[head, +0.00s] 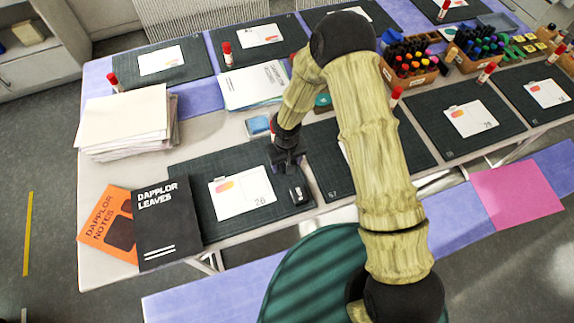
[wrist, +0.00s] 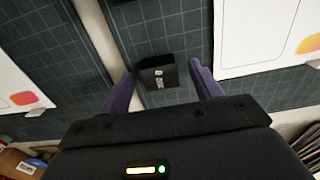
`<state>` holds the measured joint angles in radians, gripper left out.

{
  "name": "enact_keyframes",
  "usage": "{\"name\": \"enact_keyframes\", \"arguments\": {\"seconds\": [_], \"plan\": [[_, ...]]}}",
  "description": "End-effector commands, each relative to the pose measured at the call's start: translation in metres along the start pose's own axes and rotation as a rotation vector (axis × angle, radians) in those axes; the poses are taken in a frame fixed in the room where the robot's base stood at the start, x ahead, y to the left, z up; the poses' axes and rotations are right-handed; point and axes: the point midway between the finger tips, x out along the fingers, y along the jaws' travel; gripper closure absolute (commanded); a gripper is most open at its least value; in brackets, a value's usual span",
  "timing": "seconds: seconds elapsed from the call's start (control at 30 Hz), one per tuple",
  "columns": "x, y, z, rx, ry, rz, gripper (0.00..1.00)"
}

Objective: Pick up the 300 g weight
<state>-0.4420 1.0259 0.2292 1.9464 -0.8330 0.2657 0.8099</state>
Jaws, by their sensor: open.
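The weight is a small black block (head: 298,194) with white marking, on the right part of the dark green cutting mat (head: 190,172), beside a white card. In the wrist view the block (wrist: 157,72) shows between the two finger tips, nearer the left one, with its white print facing me. Its print is too small to read surely. My gripper (head: 287,163) is open and empty; in the wrist view its two purple-grey fingers (wrist: 162,72) stand apart on either side of the block. No contact shows. How far the fingers are above the mat I cannot tell.
A white card (head: 242,193) lies left of the block. Black (head: 166,222) and orange (head: 108,222) booklets overlap at the table's front left. A paper stack (head: 125,122) stands behind. A blue pad (head: 258,126) lies near my arm. Marker crates (head: 410,62) stand at the back right.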

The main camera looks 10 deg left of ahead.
Motion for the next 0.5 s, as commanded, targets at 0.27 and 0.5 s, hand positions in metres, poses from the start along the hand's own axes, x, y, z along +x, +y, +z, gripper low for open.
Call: {"name": "enact_keyframes", "arguments": {"seconds": [0.27, 0.5], "plan": [[-0.0002, 0.0, 0.0, 0.0, 0.0, 0.0, 0.76], [-0.0006, -0.0001, -0.0003, 0.0, 0.001, 0.0, 0.94]]}}
